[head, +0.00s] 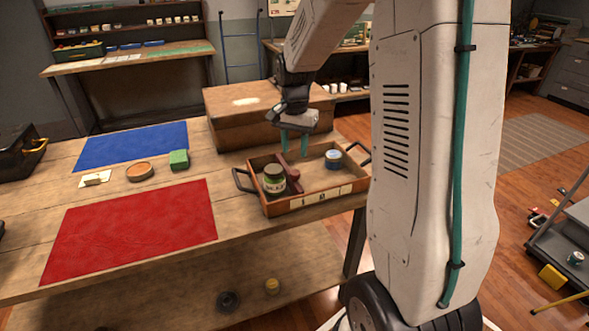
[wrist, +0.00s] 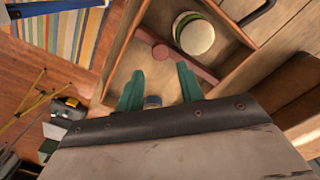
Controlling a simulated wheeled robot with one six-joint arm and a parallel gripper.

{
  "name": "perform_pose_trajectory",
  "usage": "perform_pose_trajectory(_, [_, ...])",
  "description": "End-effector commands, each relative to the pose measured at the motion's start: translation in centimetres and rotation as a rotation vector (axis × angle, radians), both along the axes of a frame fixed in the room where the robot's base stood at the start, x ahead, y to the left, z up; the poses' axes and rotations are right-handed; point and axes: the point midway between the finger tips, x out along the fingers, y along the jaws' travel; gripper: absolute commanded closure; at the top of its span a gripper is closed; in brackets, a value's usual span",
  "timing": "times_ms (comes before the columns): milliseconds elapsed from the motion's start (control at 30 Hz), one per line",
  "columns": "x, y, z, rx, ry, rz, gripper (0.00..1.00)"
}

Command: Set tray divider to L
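The wooden tray (head: 281,208) sits near the table's right end, with dark handles and small pale labels on its front wall that are too small to read surely. A dark red divider (head: 282,161) with a round knob (head: 293,174) crosses it, left of the middle. The divider also shows in the wrist view (wrist: 192,70). A green jar (head: 273,180) stands left of it, and a blue-and-white jar (head: 333,160) right of it. My gripper (head: 294,145), with green fingers, is open and empty above the tray's back part. In the wrist view its fingers (wrist: 160,88) point toward the divider without touching it.
A large wooden box (head: 250,100) stands behind the tray. Left of the tray lie a red mat (head: 130,228), a blue mat (head: 130,143), a green block (head: 179,159) and a round brown dish (head: 140,172). The red mat is bare.

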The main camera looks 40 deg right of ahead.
Motion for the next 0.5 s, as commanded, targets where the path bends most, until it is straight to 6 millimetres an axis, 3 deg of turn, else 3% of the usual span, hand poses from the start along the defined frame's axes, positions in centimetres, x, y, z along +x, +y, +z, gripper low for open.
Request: perform_pose_trajectory(500, [0.2, -0.2, -7.0, 0.002, 0.005, -0.01, 0.62])
